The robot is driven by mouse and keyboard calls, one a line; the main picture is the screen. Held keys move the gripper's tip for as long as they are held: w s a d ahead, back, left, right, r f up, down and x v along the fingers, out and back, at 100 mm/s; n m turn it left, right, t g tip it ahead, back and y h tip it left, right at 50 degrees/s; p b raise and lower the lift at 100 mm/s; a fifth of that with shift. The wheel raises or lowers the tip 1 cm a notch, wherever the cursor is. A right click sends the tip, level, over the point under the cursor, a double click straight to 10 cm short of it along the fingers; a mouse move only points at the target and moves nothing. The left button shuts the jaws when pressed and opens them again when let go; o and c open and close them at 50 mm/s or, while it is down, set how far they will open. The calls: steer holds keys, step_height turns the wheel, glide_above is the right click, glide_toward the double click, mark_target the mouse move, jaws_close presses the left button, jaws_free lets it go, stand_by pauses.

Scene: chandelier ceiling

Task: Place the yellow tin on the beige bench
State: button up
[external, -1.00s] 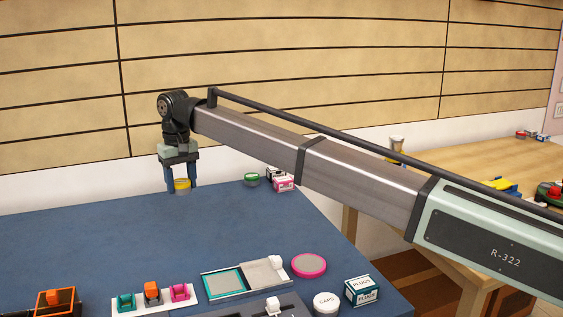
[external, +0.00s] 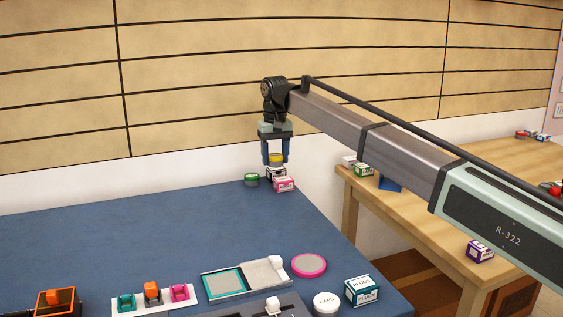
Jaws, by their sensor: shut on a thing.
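The yellow tin (external: 276,158) is a small round tin, held between the two blue fingers of my gripper (external: 276,161). My gripper is shut on it and points down, above the far right corner area of the blue table, in front of or over the small boxes there. The beige bench (external: 352,199) is the wooden-topped one at the right, partly hidden behind my arm. The tin is left of the bench and apart from it.
A green tin (external: 251,180) and a pink-and-white box (external: 284,185) sit near my gripper on the blue table (external: 130,235). On the bench are a green-and-white box (external: 364,170) and a purple box (external: 480,249). The blue table's middle is clear.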

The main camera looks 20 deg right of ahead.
steer(key=s+d+f+m, duration=0.1)
steer(key=s+d, duration=0.2)
steer(key=d, duration=0.6)
steer(key=s+d+m, duration=0.1)
steer(key=s+d, duration=0.2)
steer(key=d, duration=0.5)
steer(key=s+d+f+m, duration=0.1)
steer(key=s+d+m, duration=0.2)
steer(key=s+m, duration=0.5)
steer(key=shift+s+d+f+m, duration=0.2)
steer(key=shift+s+m, duration=0.2)
steer(key=shift+m, duration=0.4)
steer(key=w+d, duration=0.7)
steer(key=w, duration=0.1)
steer(key=w+d+f, duration=0.1)
steer(key=w+d, duration=0.6)
steer(key=w, duration=0.1)
steer(key=w+d, duration=0.7)
steer(key=w, duration=0.1)
steer(key=shift+f, duration=2.95)
